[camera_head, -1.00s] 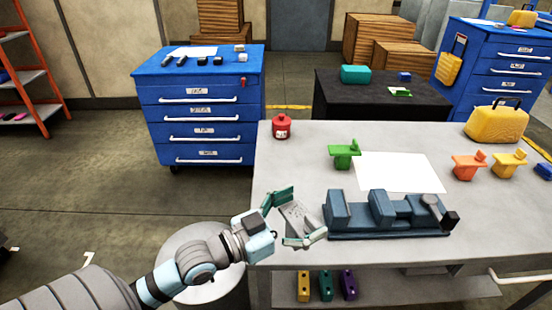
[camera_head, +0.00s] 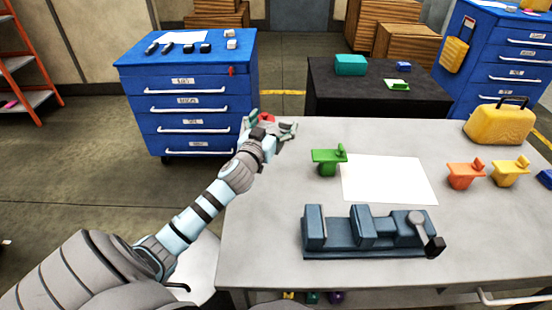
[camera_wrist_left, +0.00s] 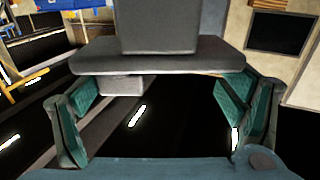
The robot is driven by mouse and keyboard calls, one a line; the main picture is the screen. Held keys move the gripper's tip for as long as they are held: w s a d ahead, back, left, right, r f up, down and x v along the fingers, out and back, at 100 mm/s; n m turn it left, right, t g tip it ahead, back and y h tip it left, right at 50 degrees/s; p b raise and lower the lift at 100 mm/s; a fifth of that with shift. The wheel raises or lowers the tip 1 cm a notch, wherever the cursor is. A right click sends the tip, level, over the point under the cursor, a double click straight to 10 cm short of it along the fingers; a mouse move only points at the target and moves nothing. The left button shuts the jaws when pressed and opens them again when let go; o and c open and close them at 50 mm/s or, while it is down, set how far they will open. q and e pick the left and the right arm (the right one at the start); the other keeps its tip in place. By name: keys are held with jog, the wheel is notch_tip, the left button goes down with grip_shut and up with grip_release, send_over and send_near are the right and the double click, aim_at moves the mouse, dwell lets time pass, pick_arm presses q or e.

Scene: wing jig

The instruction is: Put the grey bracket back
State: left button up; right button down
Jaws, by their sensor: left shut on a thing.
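My left gripper (camera_head: 270,127) is at the far left corner of the grey workbench (camera_head: 265,225), raised and pointing away. In the left wrist view, its green-padded fingers (camera_wrist_left: 157,100) are shut on the grey bracket (camera_wrist_left: 160,55), a flat plate with a block standing on it and a smaller block below. In the head view the bracket is mostly hidden by the gripper. A green bracket (camera_head: 327,161) stands on the bench to the right of the gripper. An orange bracket (camera_head: 464,176) and a yellow bracket (camera_head: 509,172) stand further right. My right gripper is not in view.
A red can (camera_head: 267,118) shows partly behind my left gripper. A dark blue vise-like fixture (camera_head: 365,250) sits at the bench's front, with a white sheet (camera_head: 390,180) behind it. A yellow case (camera_head: 498,125) is at the back right. A blue drawer cabinet (camera_head: 190,85) stands beyond.

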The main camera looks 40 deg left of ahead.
pick_arm(q)
notch_tip(320, 180, down, 11)
jog(key=b, duration=0.4)
jog(key=shift+w+r+b, duration=0.15)
jog(key=shift+b, duration=0.2)
jog(key=shift+r, duration=0.15)
jog(key=o, duration=1.7)
